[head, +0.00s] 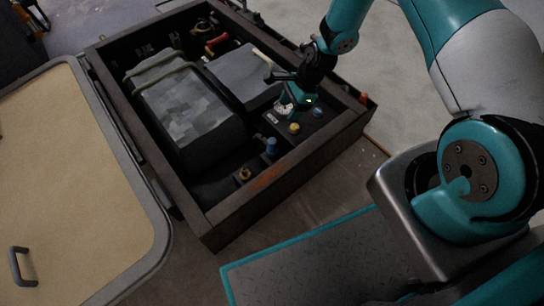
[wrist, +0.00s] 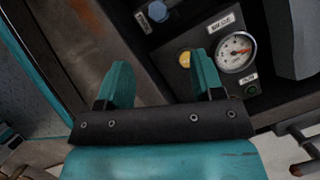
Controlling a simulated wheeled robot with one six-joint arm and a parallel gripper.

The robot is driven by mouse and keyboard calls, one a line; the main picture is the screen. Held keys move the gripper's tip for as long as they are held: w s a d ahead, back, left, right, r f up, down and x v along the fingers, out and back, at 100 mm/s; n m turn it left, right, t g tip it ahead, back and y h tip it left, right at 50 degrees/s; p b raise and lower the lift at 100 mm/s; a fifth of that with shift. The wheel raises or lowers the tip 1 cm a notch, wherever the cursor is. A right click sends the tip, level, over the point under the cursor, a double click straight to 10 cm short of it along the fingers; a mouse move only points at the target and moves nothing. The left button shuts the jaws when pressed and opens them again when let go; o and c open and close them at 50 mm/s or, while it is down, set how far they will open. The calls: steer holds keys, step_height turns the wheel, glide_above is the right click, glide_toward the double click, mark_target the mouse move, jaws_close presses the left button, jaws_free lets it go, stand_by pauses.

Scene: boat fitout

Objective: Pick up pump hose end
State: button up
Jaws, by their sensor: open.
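I cannot pick out the pump hose end for certain. Small fittings show in the open dark box (head: 228,222) in the head view: a yellow round cap (head: 294,128), a blue fitting (head: 271,147) and a brass-coloured fitting (head: 244,174). My gripper (head: 290,108) is over the box's right end, partly hiding the panel. In the wrist view my gripper (wrist: 162,78) has its two teal fingers apart with nothing between them. The yellow cap (wrist: 184,58) shows just beyond the right finger, and the blue fitting (wrist: 157,12) is farther up.
A round gauge (wrist: 236,52) with a red needle is beside the yellow cap. Grey blocks (head: 185,110) fill much of the box. The box's raised rim surrounds everything. A tan hatch lid (head: 70,170) lies left. Floor (head: 410,60) is open at the upper right.

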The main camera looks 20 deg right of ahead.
mark_target(272, 140)
steer(key=b+x, duration=0.7)
steer(key=x, duration=0.5)
steer(key=shift+s+f, duration=0.1)
steer(key=shift+f, duration=0.3)
steer(key=b+x, duration=0.4)
steer(key=x, duration=0.1)
steer(key=shift+s+f, duration=0.1)
steer(key=shift+s, duration=0.1)
steer(key=c, duration=1)
steer(key=shift+c, duration=0.2)
